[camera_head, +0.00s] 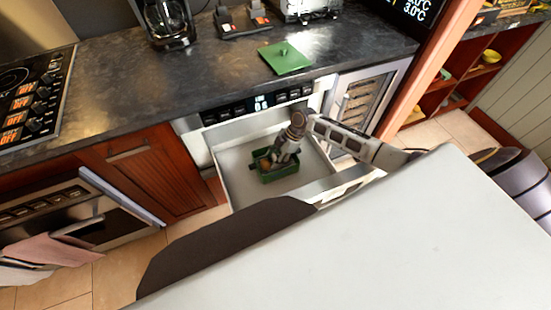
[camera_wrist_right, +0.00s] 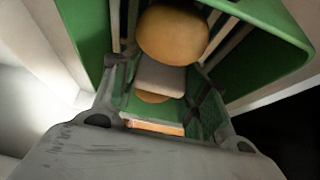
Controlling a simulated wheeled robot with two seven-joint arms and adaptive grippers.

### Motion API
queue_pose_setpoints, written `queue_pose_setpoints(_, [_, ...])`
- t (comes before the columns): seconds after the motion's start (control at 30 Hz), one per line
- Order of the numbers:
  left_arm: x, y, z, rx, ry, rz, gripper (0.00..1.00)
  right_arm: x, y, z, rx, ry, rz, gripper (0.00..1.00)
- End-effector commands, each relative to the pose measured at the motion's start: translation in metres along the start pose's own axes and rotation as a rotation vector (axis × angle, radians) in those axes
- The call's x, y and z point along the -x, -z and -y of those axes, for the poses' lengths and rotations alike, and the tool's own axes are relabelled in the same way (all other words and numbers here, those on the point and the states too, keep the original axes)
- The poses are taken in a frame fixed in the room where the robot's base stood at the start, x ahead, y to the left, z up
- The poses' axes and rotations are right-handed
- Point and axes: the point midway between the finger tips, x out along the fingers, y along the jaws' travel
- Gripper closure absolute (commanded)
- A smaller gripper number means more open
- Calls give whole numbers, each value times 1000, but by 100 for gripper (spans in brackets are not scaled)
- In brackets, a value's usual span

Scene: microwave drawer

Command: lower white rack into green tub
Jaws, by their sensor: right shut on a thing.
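The green tub (camera_head: 281,174) sits inside the open drawer in the head view; its green walls (camera_wrist_right: 274,28) fill the top of the wrist view. My right gripper (camera_head: 277,160) reaches down into the tub, jaws pointing down. In the wrist view my right gripper (camera_wrist_right: 160,85) is shut on a pale piece of the white rack (camera_wrist_right: 160,76), between its fingers. Pale rack bars show inside the tub walls. A round tan item (camera_wrist_right: 172,34) sits at the rack, with another partly hidden below. Whether the rack touches the tub's floor cannot be told. My left gripper is out of view.
The pulled-out microwave drawer (camera_head: 237,185) surrounds the tub, with bare floor to its left. A green lid with a knob (camera_head: 285,62) lies on the dark counter (camera_head: 210,70) above. A coffee maker (camera_head: 166,22) stands at the back. An oven door with towels is at lower left.

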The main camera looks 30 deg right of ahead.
Motion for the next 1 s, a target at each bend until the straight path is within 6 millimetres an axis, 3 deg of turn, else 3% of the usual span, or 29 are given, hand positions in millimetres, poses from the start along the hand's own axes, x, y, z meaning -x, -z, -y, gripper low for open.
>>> queue_pose_setpoints(0.43, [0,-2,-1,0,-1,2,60,0,0,0,0,-1,-1,85])
queue_pose_setpoints(0.47, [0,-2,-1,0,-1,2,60,0,0,0,0,-1,-1,53])
queue_pose_setpoints(0.6, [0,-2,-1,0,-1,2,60,0,0,0,0,-1,-1,35])
queue_pose_setpoints(0.87, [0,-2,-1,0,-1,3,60,0,0,0,0,0,0,31])
queue_pose_setpoints(1.0, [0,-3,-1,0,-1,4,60,0,0,0,0,0,0,15])
